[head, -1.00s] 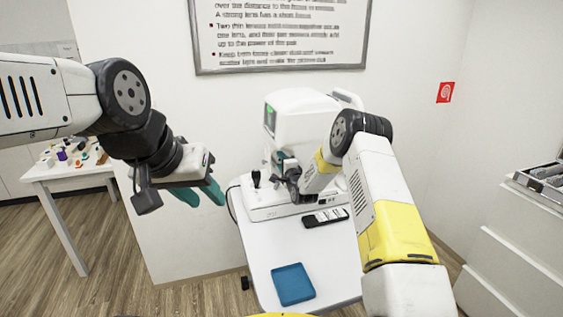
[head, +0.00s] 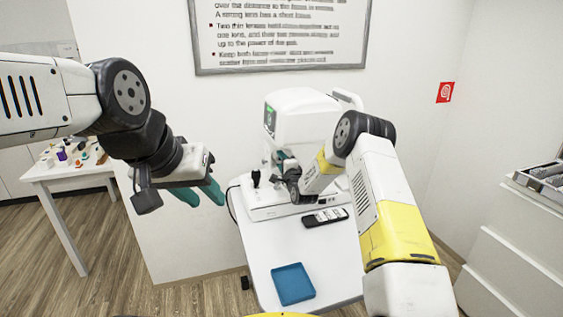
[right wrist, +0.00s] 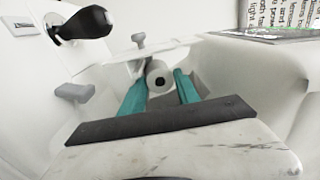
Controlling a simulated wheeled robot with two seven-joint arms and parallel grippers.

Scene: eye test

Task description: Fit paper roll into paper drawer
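The paper roll (right wrist: 153,70) is white, with a dark hole in the end facing the right wrist camera. My right gripper (right wrist: 160,82) has its teal fingers against both sides of the roll and looks shut on it. In the head view my right gripper (head: 285,165) is at the front of the white eye-test machine (head: 300,118), largely hidden by its own arm. The paper drawer cannot be clearly made out; pale machine parts lie behind the roll. My left gripper (head: 207,192) is open and empty, left of the machine's table.
The machine's black joystick (head: 256,178) stands close to my right gripper and shows large in the wrist view (right wrist: 85,24). On the white table (head: 258,243) lie a black-and-white strip (head: 325,217) and a blue tray (head: 293,284). A drawer cabinet (head: 508,255) is at right.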

